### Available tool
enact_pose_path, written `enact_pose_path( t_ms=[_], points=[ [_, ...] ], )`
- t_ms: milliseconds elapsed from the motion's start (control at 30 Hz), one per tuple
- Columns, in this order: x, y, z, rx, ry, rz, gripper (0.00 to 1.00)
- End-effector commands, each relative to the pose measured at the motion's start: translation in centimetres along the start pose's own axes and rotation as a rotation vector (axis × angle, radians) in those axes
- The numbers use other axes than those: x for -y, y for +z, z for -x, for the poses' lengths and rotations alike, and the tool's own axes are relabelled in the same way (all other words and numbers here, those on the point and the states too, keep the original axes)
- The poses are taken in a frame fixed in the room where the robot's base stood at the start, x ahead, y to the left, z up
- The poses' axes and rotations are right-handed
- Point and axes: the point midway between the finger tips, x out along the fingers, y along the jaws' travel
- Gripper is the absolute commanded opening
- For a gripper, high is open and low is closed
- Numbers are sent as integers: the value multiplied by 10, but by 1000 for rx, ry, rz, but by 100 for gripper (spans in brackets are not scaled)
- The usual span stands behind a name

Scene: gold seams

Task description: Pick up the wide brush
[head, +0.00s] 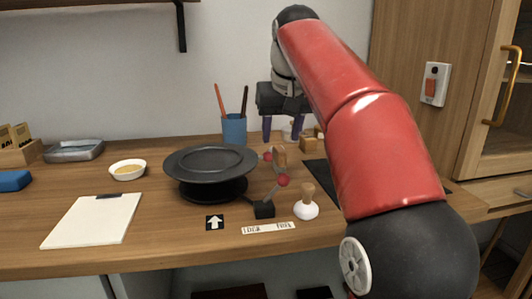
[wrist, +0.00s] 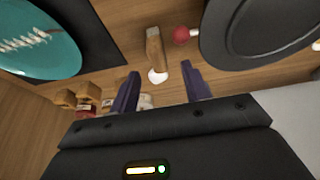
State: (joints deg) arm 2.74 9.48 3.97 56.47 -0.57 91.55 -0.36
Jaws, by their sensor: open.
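What looks like the wide brush (wrist: 155,48) shows in the wrist view as a flat wooden piece with a white end (wrist: 158,76). It lies ahead of the gap between my fingers, apart from them. In the head view a small wooden piece (head: 281,157), probably the same brush, is to the right of the dark turntable, beside a red ball. My gripper (head: 281,130) is open and empty, with purple fingers pointing down near the back of the table. The fingers also show in the wrist view (wrist: 163,90). I cannot tell their exact height above the table.
The dark turntable (head: 210,162) stands close by, with a red ball (wrist: 181,35) beside it. A blue cup with sticks (head: 234,130) is left of my gripper. Small wooden blocks (head: 308,145) are at right. A teal bowl (wrist: 38,40) sits on a black mat (wrist: 100,45).

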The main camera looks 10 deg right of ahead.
Motion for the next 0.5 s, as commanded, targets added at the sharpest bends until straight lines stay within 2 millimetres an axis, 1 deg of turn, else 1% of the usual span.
enact_pose_path(
  t_ms=[67, 167, 367, 500],
  points=[
    [0, 0, -2, 1, 0, 0, 47],
    [0, 1, -12, 3, 0, 0, 47],
    [-1, 0, -34, 2, 0, 0, 47],
    [-4, -1, -56, 3, 0, -1, 47]
  ],
)
